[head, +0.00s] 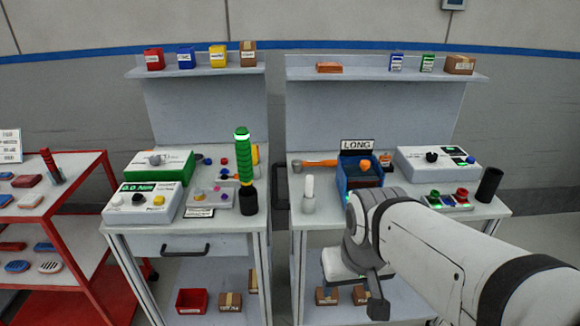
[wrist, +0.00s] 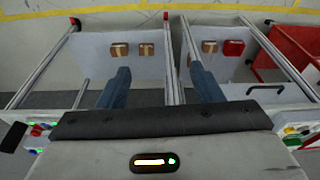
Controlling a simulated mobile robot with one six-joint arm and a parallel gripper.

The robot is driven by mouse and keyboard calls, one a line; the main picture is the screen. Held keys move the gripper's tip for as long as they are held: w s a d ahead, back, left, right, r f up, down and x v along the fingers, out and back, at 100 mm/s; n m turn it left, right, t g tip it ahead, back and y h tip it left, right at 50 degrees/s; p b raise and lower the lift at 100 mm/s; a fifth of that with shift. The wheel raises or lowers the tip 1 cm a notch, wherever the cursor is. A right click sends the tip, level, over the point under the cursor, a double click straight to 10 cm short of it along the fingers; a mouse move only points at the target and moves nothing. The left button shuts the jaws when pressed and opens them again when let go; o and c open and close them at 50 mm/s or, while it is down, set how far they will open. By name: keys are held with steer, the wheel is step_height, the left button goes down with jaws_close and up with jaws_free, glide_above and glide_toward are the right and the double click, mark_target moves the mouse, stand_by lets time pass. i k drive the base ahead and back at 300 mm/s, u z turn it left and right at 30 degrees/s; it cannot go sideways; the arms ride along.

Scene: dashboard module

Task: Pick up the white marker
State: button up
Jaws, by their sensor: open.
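A white upright cylinder (head: 309,188), which looks like the white marker, stands in a small grey holder near the front left of the right-hand bench top (head: 335,214). My gripper (wrist: 161,84) is open, with its two dark blue fingers apart and nothing between them in the wrist view. In the head view my arm reaches in from the right and its wrist is in front of the bench, to the right of and lower than the marker. The fingers are not clearly seen there. The marker does not show in the wrist view.
A blue bin (head: 346,180), an orange-handled tool (head: 315,163), a white control box (head: 436,162) and a black cylinder (head: 489,184) share the right bench. Lower shelves hold small boxes; a red cart (head: 100,215) is at left.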

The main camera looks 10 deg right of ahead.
mark_target(309, 179)
steer(key=z, duration=0.95)
steer(key=k, duration=1.1)
steer(key=u, duration=1.2)
steer(key=i, duration=1.5)
steer(key=u, duration=0.05)
